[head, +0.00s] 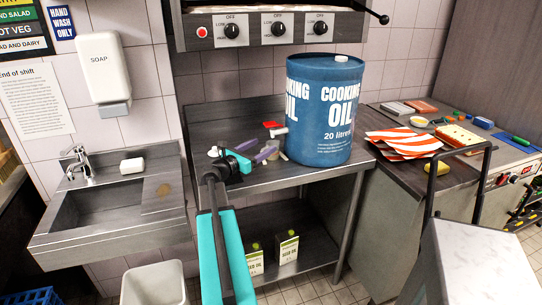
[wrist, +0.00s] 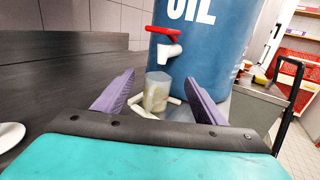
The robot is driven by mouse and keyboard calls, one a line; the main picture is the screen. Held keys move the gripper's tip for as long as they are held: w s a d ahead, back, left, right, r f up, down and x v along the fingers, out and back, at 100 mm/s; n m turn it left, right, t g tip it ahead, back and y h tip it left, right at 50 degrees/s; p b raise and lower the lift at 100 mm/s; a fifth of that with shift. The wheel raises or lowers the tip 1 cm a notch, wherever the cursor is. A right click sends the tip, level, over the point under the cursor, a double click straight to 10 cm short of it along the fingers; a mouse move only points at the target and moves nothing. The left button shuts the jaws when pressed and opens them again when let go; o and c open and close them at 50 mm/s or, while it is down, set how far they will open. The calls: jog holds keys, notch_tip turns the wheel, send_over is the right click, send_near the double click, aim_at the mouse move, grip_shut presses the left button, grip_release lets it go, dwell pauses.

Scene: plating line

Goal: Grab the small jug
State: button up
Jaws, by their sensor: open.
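The small jug (wrist: 157,92) is a clear, slightly cloudy vessel, upright on the steel counter below a red-handled white tap (wrist: 166,46) on the blue oil drum (wrist: 205,45). In the wrist view my gripper (wrist: 160,82) is open, its two purple fingers apart on the left and right of the jug in the picture. The jug appears beyond the fingers, and I see no contact. In the head view my gripper (head: 262,153) reaches over the counter just left of the drum (head: 303,130); the jug is small and mostly hidden there.
White pieces lie around the jug's base. A white item (wrist: 10,136) is at the left in the wrist view. A sink (head: 100,205) is to the left, and striped paper (head: 405,141) lies on the right counter. Oil cartons (head: 288,249) stand on the lower shelf.

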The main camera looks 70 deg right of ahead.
notch_tip(320, 180, down, 3)
jog(key=shift+r, duration=0.1)
jog(key=shift+p+x, duration=0.35)
jog(key=shift+x, duration=0.5)
jog(key=shift+s+d, duration=0.15)
jog(key=shift+d, duration=0.25)
jog(key=shift+p+x, duration=0.6)
jog(key=shift+x, duration=1.9)
jog(key=c, duration=1.3)
jog(key=shift+o, duration=0.2)
jog(key=shift+r, duration=0.2)
